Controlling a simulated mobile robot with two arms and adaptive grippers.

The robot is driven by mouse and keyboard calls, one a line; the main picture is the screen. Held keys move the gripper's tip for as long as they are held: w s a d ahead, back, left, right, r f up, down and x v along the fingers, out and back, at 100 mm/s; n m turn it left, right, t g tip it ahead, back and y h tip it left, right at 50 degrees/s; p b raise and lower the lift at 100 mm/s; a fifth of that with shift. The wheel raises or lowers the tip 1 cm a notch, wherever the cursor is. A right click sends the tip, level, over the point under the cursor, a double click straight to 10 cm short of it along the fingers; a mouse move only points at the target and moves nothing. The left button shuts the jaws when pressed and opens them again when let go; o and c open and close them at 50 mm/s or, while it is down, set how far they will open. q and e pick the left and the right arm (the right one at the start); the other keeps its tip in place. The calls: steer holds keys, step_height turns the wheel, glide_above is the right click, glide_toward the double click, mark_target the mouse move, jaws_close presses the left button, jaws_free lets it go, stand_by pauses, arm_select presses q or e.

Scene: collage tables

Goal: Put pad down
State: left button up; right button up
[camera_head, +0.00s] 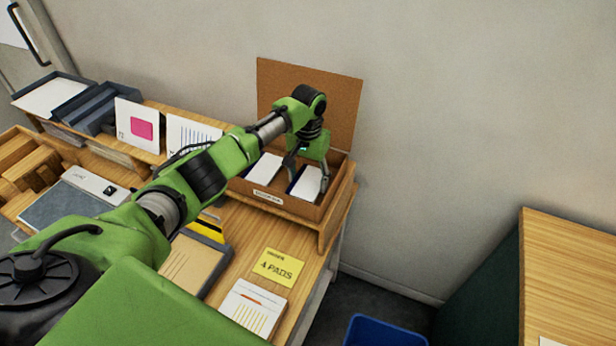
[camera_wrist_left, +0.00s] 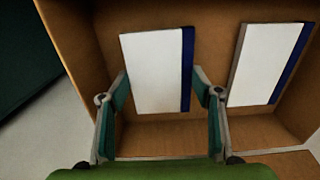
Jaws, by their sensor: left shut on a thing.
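A white pad (camera_head: 306,184) with a dark blue edge is inside the cardboard-brown box (camera_head: 283,204) on the raised shelf. My left gripper (camera_head: 307,177) reaches down into the box and is shut on this pad, one finger at each side. In the left wrist view the held pad (camera_wrist_left: 152,72) stands between the two fingers (camera_wrist_left: 160,84), and box walls surround it. Whether its underside touches the box floor cannot be told. A second similar pad (camera_head: 264,170) lies beside it, apart from it; it also shows in the left wrist view (camera_wrist_left: 264,65). My right gripper is not in view.
A yellow note (camera_head: 278,267) reading "4 PADS" lies on the table, near white sheets (camera_head: 252,306) and a tan clipboard (camera_head: 196,264). A corkboard (camera_head: 325,95) stands behind the box. Dark trays (camera_head: 92,108) and cards (camera_head: 137,128) stand left. A blue bin (camera_head: 384,331) is below.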

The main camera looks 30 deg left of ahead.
mark_target(308, 183)
arm_select(q)
steer(key=shift+f, duration=0.1)
steer(key=o, duration=1.2)
step_height(308, 183, up, 12)
steer(key=b, duration=0.2)
steer(key=shift+b, duration=0.4)
